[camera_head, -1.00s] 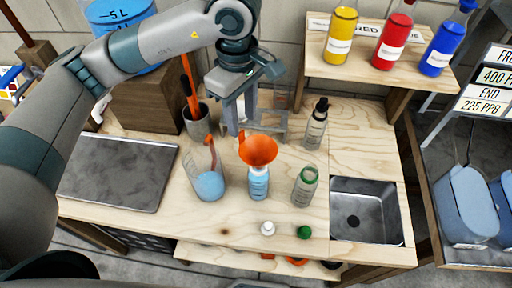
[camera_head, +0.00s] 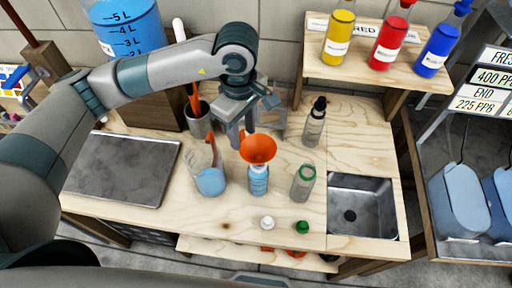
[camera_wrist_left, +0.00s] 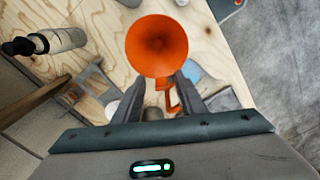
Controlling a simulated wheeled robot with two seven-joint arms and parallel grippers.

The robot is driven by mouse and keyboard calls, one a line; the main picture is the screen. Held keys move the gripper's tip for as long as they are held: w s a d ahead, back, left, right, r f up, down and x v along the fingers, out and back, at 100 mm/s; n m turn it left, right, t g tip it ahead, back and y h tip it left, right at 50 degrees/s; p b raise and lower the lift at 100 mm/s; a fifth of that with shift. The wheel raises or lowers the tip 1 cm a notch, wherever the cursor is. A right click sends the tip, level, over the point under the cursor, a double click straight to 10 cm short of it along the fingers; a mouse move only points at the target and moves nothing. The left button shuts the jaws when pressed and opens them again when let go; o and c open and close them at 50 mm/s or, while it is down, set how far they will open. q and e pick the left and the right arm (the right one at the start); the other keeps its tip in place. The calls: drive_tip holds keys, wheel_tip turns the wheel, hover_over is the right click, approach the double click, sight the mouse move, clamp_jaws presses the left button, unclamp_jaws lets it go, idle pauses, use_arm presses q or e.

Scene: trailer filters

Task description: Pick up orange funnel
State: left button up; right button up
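The orange funnel (camera_head: 258,148) sits mouth up on the neck of a small clear bottle with blue liquid (camera_head: 258,180) on the wooden bench. My left gripper (camera_head: 243,135) is just behind and left of the funnel, fingers pointing down. In the left wrist view the funnel (camera_wrist_left: 157,46) shows its round mouth just beyond the fingertips. The two fingers (camera_wrist_left: 160,82) are apart there, with no visible grip on it. Whether they touch the funnel I cannot tell. The funnel's stem is hidden. My right gripper is not in view.
A beaker with blue liquid (camera_head: 210,181) and an orange-handled tool stands left of the bottle. A green-rimmed bottle (camera_head: 302,184) stands right of it. A dropper bottle (camera_head: 315,122) is behind. A sink (camera_head: 362,205) is at right. White and green caps lie in front.

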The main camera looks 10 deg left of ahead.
sight(242, 141)
use_arm(q)
drive_tip(key=shift+s+a+f+p, duration=0.1)
drive_tip(key=shift+s+f+p, duration=0.05)
drive_tip(key=shift+f+p, duration=0.9)
drive_tip(key=shift+f, duration=0.9)
drive_tip(key=shift+c, duration=0.7)
clamp_jaws()
